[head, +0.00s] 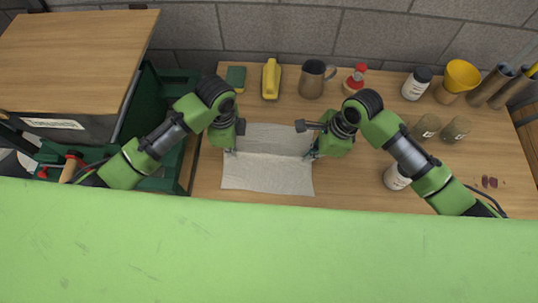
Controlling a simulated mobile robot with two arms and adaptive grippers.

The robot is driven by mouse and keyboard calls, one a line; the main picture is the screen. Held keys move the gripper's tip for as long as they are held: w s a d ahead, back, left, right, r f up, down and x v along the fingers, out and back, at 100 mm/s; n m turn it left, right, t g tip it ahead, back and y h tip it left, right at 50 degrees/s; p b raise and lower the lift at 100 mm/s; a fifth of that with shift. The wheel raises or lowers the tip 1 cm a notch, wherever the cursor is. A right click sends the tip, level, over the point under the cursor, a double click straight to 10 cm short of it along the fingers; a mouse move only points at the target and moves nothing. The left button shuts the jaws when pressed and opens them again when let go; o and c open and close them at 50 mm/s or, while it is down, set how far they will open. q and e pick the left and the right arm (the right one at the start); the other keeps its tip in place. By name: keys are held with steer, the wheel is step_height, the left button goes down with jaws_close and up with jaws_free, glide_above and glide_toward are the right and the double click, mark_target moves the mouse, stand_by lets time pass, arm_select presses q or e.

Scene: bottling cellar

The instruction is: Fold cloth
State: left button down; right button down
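A pale grey-white cloth (267,178) lies on the wooden worktop in front of me. A crease or raised ridge runs across it from left to right, roughly level with my grippers. My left gripper (231,152) points down at the cloth's left edge. My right gripper (311,155) points down at the cloth's right edge. The fingertips are too small and partly hidden to show whether they are shut on the cloth.
Behind the cloth stand a green sponge (235,78), a yellow brush (271,79), a metal mug (312,78) and a red-capped bottle (355,79). A white bottle (396,177) stands right, partly behind my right arm. Jars (426,127) and a yellow funnel (461,76) stand farther right.

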arm_select(q)
steer(key=shift+s+f, duration=0.1)
steer(key=shift+s, duration=0.05)
arm_select(e)
steer(key=shift+s, duration=0.1)
stand_by(0.6)
